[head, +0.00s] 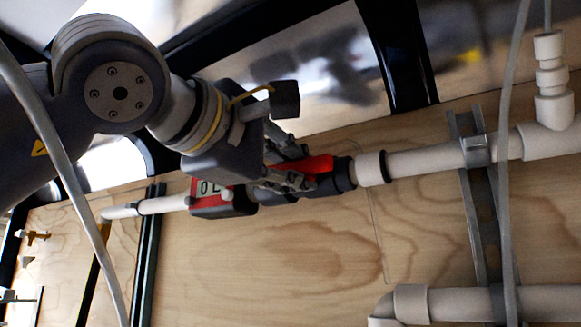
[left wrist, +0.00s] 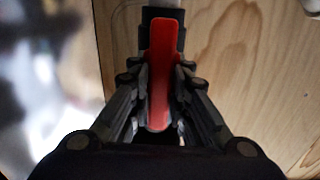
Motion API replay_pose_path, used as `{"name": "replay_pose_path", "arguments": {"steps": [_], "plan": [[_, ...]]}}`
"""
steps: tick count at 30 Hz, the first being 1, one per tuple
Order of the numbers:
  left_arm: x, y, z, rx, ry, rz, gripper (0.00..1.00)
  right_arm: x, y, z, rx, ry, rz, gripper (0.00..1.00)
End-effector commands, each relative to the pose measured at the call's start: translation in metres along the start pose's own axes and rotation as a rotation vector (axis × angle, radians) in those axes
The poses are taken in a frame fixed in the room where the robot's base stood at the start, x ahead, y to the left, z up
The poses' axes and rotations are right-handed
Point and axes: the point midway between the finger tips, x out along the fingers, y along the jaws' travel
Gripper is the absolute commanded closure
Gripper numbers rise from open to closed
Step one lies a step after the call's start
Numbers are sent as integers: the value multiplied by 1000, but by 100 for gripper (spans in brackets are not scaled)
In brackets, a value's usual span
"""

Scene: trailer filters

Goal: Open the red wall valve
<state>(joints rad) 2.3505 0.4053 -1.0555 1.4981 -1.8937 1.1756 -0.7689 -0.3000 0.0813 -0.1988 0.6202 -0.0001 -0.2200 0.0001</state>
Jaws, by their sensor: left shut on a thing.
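The red wall valve handle (head: 318,164) lies along the white pipe on the plywood wall, in the middle of the head view. My left gripper (head: 298,178) is at the valve, its fingers shut around the handle. In the left wrist view the red handle (left wrist: 161,70) runs lengthwise between the two fingers of my left gripper (left wrist: 158,110). The dark valve body (head: 336,184) is partly hidden behind the fingers. My right gripper is in neither view.
A red and grey box with a white label (head: 209,188) sits on the same pipe, left of the gripper. White pipe (head: 425,160) continues right through a metal bracket (head: 476,150). A lower pipe (head: 450,302) runs at the bottom right. Grey cables hang in front.

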Motion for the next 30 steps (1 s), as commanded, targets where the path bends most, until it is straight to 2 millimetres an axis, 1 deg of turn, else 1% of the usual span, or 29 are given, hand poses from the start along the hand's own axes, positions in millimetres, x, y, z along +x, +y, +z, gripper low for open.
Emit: {"name": "replay_pose_path", "arguments": {"steps": [10, 11, 12, 13, 14, 21, 24, 25, 28, 30], "plan": [[0, -1, 1, 16, 0, 0, 100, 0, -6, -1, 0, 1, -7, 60], [0, -1, 1, 16, 0, 0, 80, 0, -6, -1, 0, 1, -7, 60], [0, -1, 1, 16, 0, 0, 71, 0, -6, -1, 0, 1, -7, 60], [0, -1, 1, 16, 0, 0, 65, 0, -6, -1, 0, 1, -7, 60], [0, -1, 1, 15, 0, 0, 62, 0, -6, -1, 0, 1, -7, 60], [0, 0, 1, 11, 0, 0, 62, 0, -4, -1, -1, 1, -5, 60], [-2, 0, 0, 10, 1, 1, 62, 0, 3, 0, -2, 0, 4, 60], [-3, 0, 0, 10, 1, 1, 62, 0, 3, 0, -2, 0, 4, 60], [-14, 1, 0, 10, 0, 4, 62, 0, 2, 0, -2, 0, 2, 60], [-26, 1, 0, 11, 1, 5, 62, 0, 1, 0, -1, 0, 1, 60]]}}
